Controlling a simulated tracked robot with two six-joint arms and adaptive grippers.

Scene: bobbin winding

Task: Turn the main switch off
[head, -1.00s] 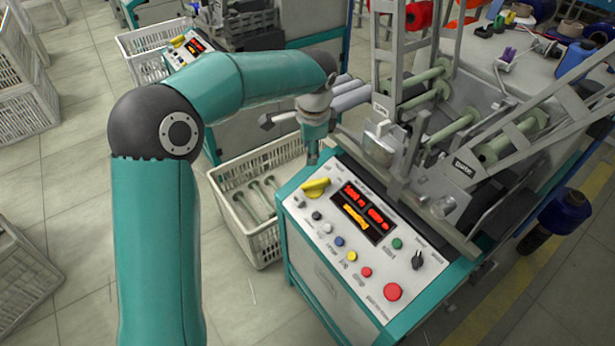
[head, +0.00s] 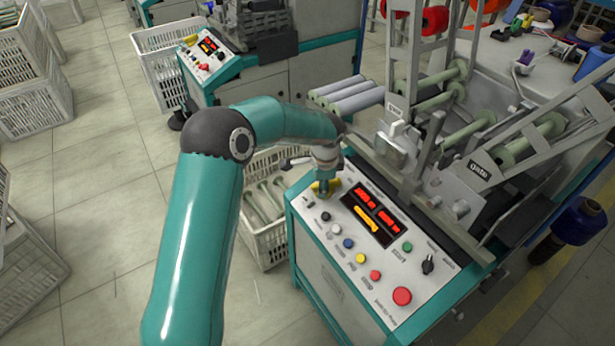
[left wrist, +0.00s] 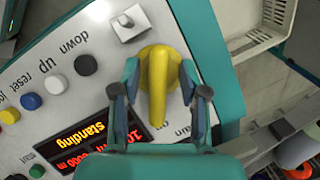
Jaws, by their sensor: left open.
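The main switch is a yellow rotary knob (left wrist: 158,85) at the corner of the white control panel (head: 330,228). In the head view the knob (head: 326,186) is partly hidden by my left gripper (head: 325,188), which is right above it. In the left wrist view my left gripper (left wrist: 159,95) is open, with one finger on each side of the knob's handle. Small gaps seem to remain between fingers and handle. The handle points toward the palm, near the lettering "main". The display (left wrist: 95,145) is lit and reads "standing". My right gripper is not in view.
Several coloured buttons and a red mushroom button (head: 402,296) sit along the panel. A black selector (head: 428,265) is at its right. The winding machine's frame (head: 485,170) rises behind the panel. A white crate (head: 268,245) with bobbins stands on the floor to the left.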

